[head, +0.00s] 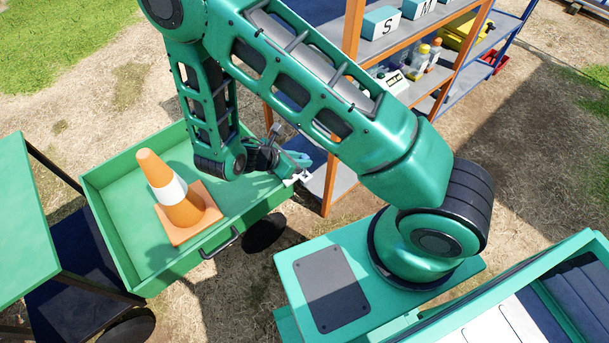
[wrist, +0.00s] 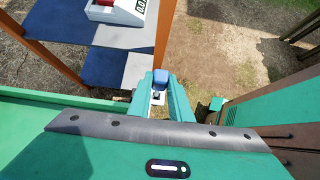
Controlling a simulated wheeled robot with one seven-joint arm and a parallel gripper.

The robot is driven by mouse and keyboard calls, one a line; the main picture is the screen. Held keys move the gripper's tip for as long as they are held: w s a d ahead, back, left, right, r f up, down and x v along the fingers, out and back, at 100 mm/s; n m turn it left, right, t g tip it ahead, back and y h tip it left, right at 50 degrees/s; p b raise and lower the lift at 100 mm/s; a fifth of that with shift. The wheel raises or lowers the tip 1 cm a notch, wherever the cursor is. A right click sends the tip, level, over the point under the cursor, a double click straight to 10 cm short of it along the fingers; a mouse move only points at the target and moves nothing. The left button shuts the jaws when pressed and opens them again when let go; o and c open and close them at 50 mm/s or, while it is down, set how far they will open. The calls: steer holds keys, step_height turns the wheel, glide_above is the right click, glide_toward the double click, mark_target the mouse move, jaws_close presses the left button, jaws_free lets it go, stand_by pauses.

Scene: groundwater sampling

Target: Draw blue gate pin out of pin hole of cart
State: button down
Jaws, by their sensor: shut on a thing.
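The blue gate pin (wrist: 160,78) shows in the wrist view between the two green fingers of my gripper (wrist: 160,98), which is shut on it. A small pale metal piece with a dark spot (wrist: 157,98) shows just below the pin's blue head. In the head view my gripper (head: 297,168) is at the right rim of the green cart (head: 120,225), by a small white bracket (head: 297,179). The fingers largely hide the pin there. I cannot tell how deep the pin sits in the pin hole.
An orange cone (head: 178,197) stands in the cart's tray. An orange-posted shelf rack (head: 385,45) with boxes and bottles stands close behind my gripper. A green table (head: 22,220) is at the left.

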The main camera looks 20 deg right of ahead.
steer(key=shift+r, duration=0.8)
